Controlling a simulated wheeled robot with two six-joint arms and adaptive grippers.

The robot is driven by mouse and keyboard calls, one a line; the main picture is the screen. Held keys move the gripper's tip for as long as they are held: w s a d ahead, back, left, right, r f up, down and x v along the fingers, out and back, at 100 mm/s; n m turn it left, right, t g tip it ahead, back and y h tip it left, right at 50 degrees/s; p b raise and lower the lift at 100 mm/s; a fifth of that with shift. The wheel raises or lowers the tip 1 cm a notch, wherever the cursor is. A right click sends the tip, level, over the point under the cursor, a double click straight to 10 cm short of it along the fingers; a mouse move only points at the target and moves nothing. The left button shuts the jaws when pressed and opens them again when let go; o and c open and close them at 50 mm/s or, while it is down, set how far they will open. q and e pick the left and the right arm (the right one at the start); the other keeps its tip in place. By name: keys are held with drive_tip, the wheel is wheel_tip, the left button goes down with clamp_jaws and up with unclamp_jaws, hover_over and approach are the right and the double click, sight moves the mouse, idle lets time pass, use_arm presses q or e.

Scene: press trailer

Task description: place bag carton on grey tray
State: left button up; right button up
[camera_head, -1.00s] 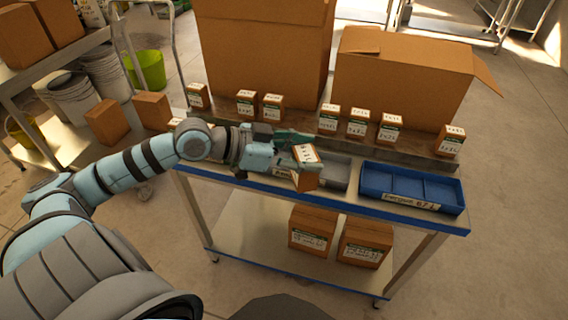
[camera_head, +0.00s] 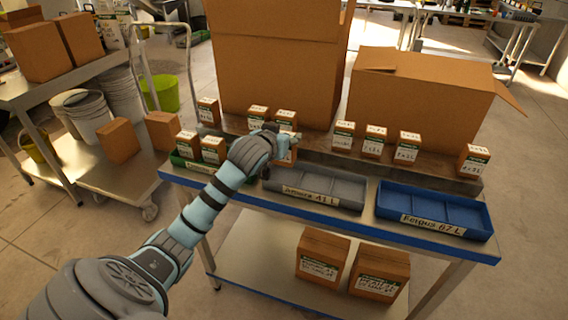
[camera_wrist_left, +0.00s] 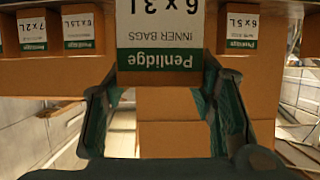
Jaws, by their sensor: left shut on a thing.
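My left gripper (camera_head: 280,143) is shut on a brown bag carton (camera_head: 287,157), just behind the grey tray (camera_head: 318,187) and in front of the raised row of cartons. The arm hides much of the held carton in the head view. In the left wrist view the gripper (camera_wrist_left: 160,110) has a finger on each side of the carton (camera_wrist_left: 158,60), whose white and green label reads "6 x 3 L INNER BAGS Penlidge" upside down. The grey tray's visible compartments look empty. My right gripper is not in view.
A blue tray (camera_head: 434,219) looks empty at the right. A green tray (camera_head: 183,164) at the left holds two cartons. Small cartons (camera_head: 374,141) line the raised shelf behind, with two large boxes (camera_head: 420,95) beyond. Two cartons (camera_head: 322,257) stand on the lower shelf.

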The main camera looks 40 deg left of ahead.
use_arm(q)
wheel_tip(320, 180, down, 7)
drive_tip(key=shift+r+b, duration=0.1)
drive_tip(key=shift+b, duration=0.5)
drive_tip(key=o, duration=1.2)
drive_tip(key=shift+o, duration=0.2)
drive_tip(key=p+v, duration=0.2)
drive_tip(key=v, duration=1)
